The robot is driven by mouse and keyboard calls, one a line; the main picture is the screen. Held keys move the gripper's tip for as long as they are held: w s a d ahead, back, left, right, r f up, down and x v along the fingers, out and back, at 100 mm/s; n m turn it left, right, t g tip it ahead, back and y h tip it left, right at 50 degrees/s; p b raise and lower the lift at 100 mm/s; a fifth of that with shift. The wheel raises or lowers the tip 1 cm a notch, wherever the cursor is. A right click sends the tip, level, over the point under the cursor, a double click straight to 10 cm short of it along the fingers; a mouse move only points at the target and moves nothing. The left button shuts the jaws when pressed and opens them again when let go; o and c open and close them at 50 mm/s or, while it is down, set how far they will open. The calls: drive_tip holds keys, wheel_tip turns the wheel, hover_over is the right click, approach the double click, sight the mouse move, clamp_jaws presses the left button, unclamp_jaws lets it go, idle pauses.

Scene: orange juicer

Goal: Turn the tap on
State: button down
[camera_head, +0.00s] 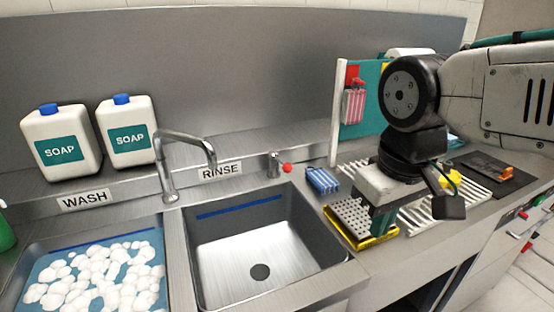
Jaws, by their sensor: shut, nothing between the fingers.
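The chrome tap (166,170) stands on the counter between the wash basin and the rinse sink, its curved spout reaching right toward the rinse sink. A small metal valve with a red knob (287,168) stands behind the rinse sink, right of the RINSE label. No water shows under the spout. My gripper (382,228) points down at the right, over a perforated tray with a yellow rim (375,241). It is shut and empty, well right of the red knob and apart from it. My gripper hides part of the tray.
The rinse sink (225,235) is empty. The wash basin (38,268) holds foamy water. Two soap jugs (65,142) stand at back left. A blue ribbed block (322,180) lies between the knob and my gripper. A teal board (365,122) with an upright post rises behind.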

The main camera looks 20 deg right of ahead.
sight(280, 160)
drive_tip(key=w+a+r+n+h, duration=0.1)
drive_tip(key=w+r+n, duration=0.15)
drive_tip(key=w, duration=0.25)
drive_tip(key=w+r+n+h, duration=0.1)
drive_tip(key=w+n, duration=0.3)
drive_tip(key=w, duration=0.1)
drive_tip(key=w+a+f+n+h, duration=0.1)
drive_tip(key=w+a+n, duration=0.5)
drive_tip(key=w, duration=0.6)
drive_tip(key=w+a+f+n+h, duration=0.1)
drive_tip(key=w+a+n+h, duration=0.2)
drive_tip(key=w+a+n, duration=0.4)
drive_tip(key=w, duration=0.5)
drive_tip(key=shift+a+f, duration=0.2)
drive_tip(key=shift+f, duration=0.05)
drive_tip(key=d+r+x, duration=0.1)
drive_tip(key=d+x, duration=0.1)
drive_tip(key=x, duration=1.1)
drive_tip(key=shift+w+d, duration=0.15)
drive_tip(key=shift+w, duration=0.25)
